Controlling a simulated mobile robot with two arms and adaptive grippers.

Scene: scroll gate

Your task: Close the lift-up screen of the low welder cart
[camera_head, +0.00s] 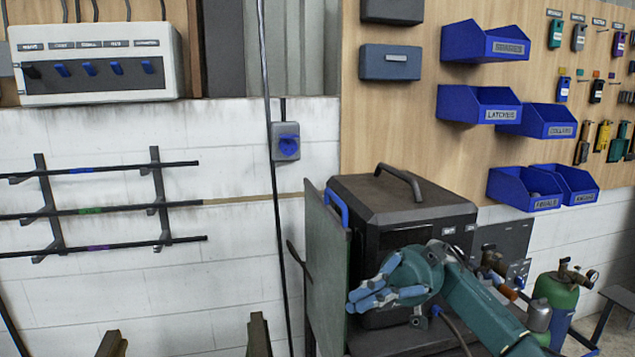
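The low welder cart carries a black welder box (410,205) with a carry handle on top. A dark grey-green flat panel (325,265), which looks like the screen, stands upright at the box's left side. A blue handle (337,207) sits near the panel's top edge. My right gripper (352,302) has blue fingers pointing left, in front of the box and over the panel's right edge in the picture. Its fingertips look together with nothing between them; I cannot tell whether they touch the panel. My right arm hides the box's lower front. My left gripper is out of view.
Blue wall bins (485,105) hang above right. A green gas cylinder (555,295) stands right of the cart. A wall rack with rods (100,208) is at left. A dark cable (268,120) runs down the wall left of the panel.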

